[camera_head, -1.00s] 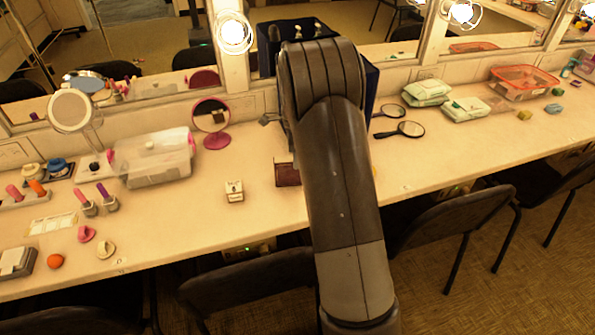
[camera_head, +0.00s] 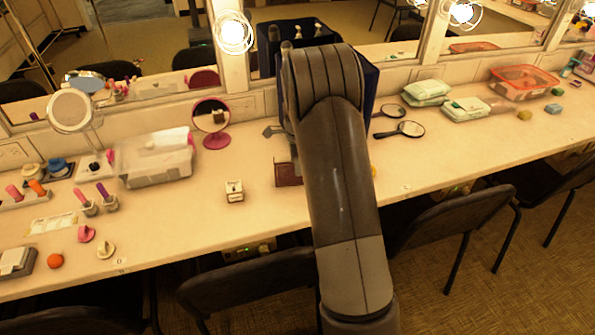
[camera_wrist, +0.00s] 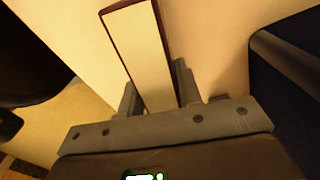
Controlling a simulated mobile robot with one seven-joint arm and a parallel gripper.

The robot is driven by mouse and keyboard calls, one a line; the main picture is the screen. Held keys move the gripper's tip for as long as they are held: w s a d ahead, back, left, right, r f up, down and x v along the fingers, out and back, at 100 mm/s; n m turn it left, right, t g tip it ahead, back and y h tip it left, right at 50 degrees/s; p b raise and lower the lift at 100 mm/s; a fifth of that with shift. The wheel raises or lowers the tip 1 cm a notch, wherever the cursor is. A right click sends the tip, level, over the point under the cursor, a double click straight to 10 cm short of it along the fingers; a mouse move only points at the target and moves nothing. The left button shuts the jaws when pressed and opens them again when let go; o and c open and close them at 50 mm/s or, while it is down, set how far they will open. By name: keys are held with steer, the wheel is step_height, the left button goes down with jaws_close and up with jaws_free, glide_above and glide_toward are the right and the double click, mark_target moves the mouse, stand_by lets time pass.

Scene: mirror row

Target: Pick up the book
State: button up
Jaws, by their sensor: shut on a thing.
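The book (camera_wrist: 143,52) shows in the wrist view as a cream page block between dark red covers. My gripper (camera_wrist: 157,98) is shut on it, with one finger on each side. In the head view the dark red book (camera_head: 288,174) shows only in part, at the left edge of my arm. My arm hides the rest of it and most of the gripper. I cannot tell whether the book still touches the counter.
A dark blue box (camera_head: 371,85) stands behind my arm. Two hand mirrors (camera_head: 411,129) lie to the right. A small white box (camera_head: 234,191) and a pink standing mirror (camera_head: 211,117) are to the left. Chairs (camera_head: 452,226) line the counter's front (camera_head: 420,177).

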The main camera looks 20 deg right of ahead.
steer(key=c, duration=0.4)
jaws_close()
steer(key=shift+r, duration=0.15)
